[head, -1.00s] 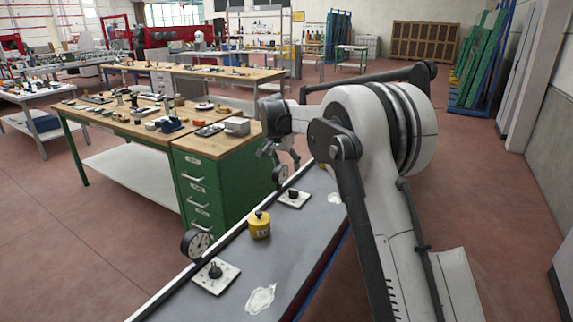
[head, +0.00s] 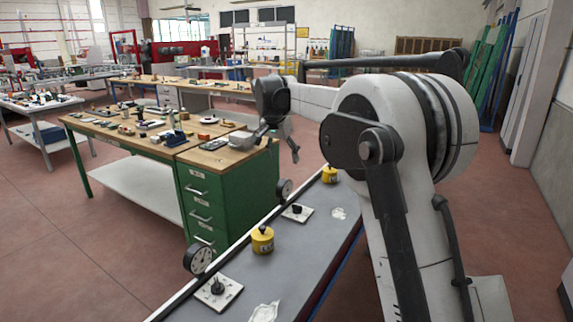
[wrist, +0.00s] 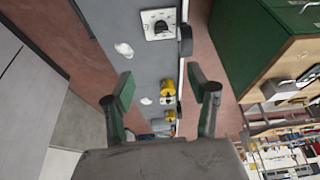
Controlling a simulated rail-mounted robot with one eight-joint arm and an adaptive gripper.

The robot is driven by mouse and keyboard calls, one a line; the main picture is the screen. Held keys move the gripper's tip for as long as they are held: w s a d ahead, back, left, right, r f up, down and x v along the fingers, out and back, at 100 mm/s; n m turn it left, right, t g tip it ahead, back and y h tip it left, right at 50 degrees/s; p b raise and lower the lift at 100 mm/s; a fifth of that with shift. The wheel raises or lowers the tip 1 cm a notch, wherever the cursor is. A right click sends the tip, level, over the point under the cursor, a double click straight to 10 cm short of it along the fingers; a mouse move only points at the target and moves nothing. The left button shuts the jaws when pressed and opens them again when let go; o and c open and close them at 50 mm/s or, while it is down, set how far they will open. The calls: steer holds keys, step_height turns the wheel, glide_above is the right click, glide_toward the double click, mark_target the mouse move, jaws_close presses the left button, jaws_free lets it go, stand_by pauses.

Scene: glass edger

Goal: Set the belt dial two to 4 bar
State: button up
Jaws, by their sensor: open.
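Two black dial knobs on white square plates sit on the grey belt top in the head view. The near dial (head: 217,290) is beside a round black-rimmed gauge (head: 197,259). The far dial (head: 297,211) is beside a second gauge (head: 284,190), seen at an angle. The pictures do not show which is dial two, and the readings are too small to tell. My gripper (head: 268,147) is above the belt's far left edge, apart from both dials. In the wrist view my gripper (wrist: 165,93) is open and empty; one dial plate (wrist: 159,24) lies beyond the fingertips.
A yellow labelled object (head: 262,241) stands between the dials, and another yellow object (head: 329,174) stands farther along. Pale patches (head: 338,213) lie on the belt top. A green drawer bench (head: 225,195) with tools stands close at left. Open floor lies at right.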

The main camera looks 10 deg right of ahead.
steer(key=shift+s+a+r, duration=0.1)
steer(key=shift+r, duration=0.25)
steer(key=shift+c, duration=0.5)
steer(key=shift+f, duration=0.1)
steer(key=c, duration=0.3)
steer(key=shift+w+f+n, duration=0.15)
steer(key=shift+w+n, duration=0.2)
steer(key=shift+n, duration=0.05)
steer(key=shift+c, duration=1.1)
steer(key=n+g+y+p, duration=0.1)
steer(key=n+g+y, duration=0.2)
steer(key=n, duration=1.4)
glide_above(297, 208)
steer(key=d, duration=0.1)
step_height(297, 208, down, 12)
steer(key=r, duration=0.1)
step_height(297, 208, down, 14)
steer(key=shift+s+d+f, duration=0.1)
steer(key=shift+f, duration=0.05)
